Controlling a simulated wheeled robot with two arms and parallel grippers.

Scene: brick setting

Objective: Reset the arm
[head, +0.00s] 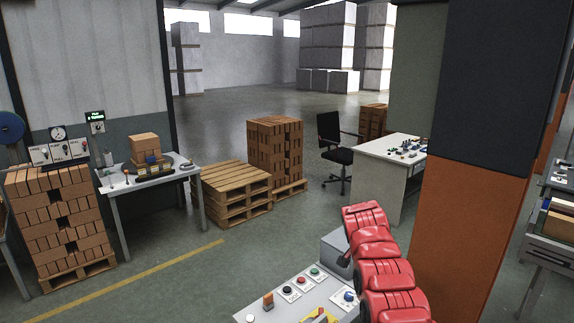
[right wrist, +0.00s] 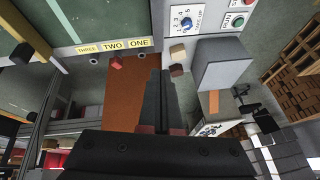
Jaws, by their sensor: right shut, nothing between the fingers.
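My right arm (head: 378,262), red and segmented, reaches in from the bottom of the head view beside a grey control console (head: 262,308). Its gripper is not clear there. In the right wrist view my right gripper (right wrist: 161,76) has its two dark fingers together, with nothing held. The console's panel also shows in the right wrist view (right wrist: 207,40), with a blue dial (right wrist: 186,23), a green button (right wrist: 238,21) and a red button. My left gripper is in neither view.
An orange and dark pillar (head: 475,210) stands close to the right of my arm. A white desk (head: 375,175) and black chair (head: 332,150) are behind. Pallets (head: 232,190), brick stacks (head: 275,145) and a workbench (head: 150,180) stand left. Floor between is open.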

